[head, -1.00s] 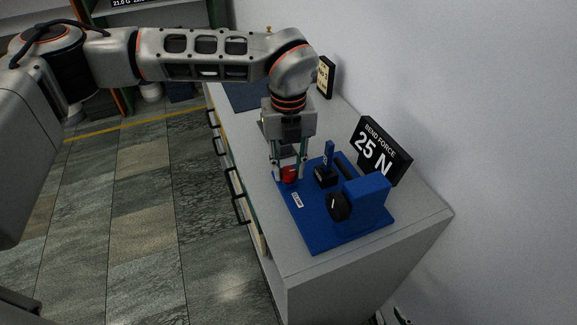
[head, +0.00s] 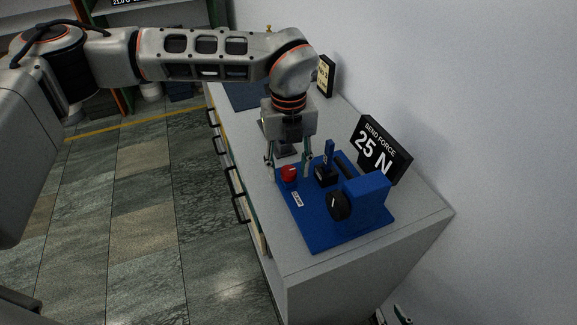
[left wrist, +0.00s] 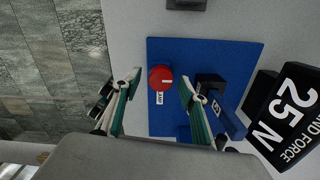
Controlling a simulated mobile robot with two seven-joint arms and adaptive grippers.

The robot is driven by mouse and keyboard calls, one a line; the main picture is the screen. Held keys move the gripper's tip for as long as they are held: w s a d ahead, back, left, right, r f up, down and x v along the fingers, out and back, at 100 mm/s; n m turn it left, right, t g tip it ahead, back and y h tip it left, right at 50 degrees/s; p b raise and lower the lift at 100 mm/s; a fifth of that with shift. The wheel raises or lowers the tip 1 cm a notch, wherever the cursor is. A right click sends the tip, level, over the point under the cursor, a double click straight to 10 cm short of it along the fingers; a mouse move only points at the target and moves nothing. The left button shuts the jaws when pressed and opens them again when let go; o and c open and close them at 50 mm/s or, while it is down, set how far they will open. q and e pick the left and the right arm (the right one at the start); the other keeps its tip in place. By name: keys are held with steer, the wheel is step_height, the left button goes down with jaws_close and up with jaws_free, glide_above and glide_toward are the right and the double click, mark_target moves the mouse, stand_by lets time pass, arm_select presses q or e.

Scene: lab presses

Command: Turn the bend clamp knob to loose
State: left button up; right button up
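The blue bend press (head: 318,228) lies on the grey bench top and also shows in the left wrist view (left wrist: 215,55). A red round knob (head: 289,171) sits at its left edge and shows from above in the left wrist view (left wrist: 160,77), with a white line at its right side. A small white label (head: 297,199) is beside it, too small to read surely. A black knob (head: 339,206) with a white pointer is on the front block. My left gripper (head: 288,163) is open, pointing down, its fingertips on either side of the red knob and apart from it. My right gripper is out of view.
A black sign (head: 381,150) reading "BEND FORCE 25 N" stands behind the press. A blue upright part (head: 329,155) is close to the right finger. The wall is behind the bench; the floor is clear at left.

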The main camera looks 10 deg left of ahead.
mark_target(288, 171)
arm_select(q)
step_height(288, 171, up, 12)
stand_by(0.6)
stand_by(0.4)
